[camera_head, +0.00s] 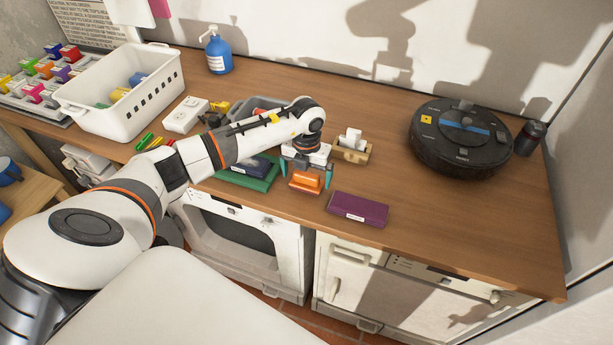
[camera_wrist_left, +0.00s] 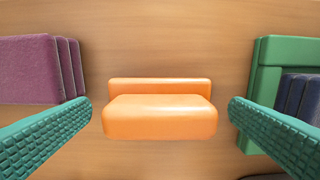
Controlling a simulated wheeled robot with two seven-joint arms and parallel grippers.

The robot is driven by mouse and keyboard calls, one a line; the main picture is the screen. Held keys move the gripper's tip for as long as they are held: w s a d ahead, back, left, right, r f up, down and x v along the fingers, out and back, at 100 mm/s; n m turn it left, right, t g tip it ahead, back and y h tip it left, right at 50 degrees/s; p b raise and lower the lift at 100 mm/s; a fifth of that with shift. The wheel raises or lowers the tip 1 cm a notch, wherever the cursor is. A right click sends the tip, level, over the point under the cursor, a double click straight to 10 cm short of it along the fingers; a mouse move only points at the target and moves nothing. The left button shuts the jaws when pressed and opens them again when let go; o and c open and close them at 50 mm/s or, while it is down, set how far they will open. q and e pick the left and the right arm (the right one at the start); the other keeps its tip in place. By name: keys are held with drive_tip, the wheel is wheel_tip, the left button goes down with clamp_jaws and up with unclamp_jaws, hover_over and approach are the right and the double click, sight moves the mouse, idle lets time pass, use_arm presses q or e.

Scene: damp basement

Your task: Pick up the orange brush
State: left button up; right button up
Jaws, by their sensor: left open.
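The orange brush (camera_head: 305,182) lies on the wooden counter near its front edge. In the left wrist view the orange brush (camera_wrist_left: 160,110) sits in the middle of the picture, between the two green fingers. My left gripper (camera_head: 308,175) is open above the brush, with one finger on each side of it. In the left wrist view the fingertips of my left gripper (camera_wrist_left: 160,108) show a gap on both sides of the brush, so they do not touch it. My right gripper is not in view.
A purple block (camera_head: 357,208) lies right of the brush, and a green tray (camera_head: 262,183) with a dark blue block lies left. A wooden holder (camera_head: 352,152) stands behind. A black robot vacuum (camera_head: 463,137) stands farther right. Counter between it and the purple block is free.

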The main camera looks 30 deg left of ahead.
use_arm(q)
drive_tip(key=shift+f, duration=0.8)
drive_tip(key=c, duration=1)
drive_tip(key=shift+o, duration=0.2)
wheel_tip(320, 180, up, 10)
drive_tip(key=b, duration=0.2)
drive_tip(key=shift+b, duration=0.35)
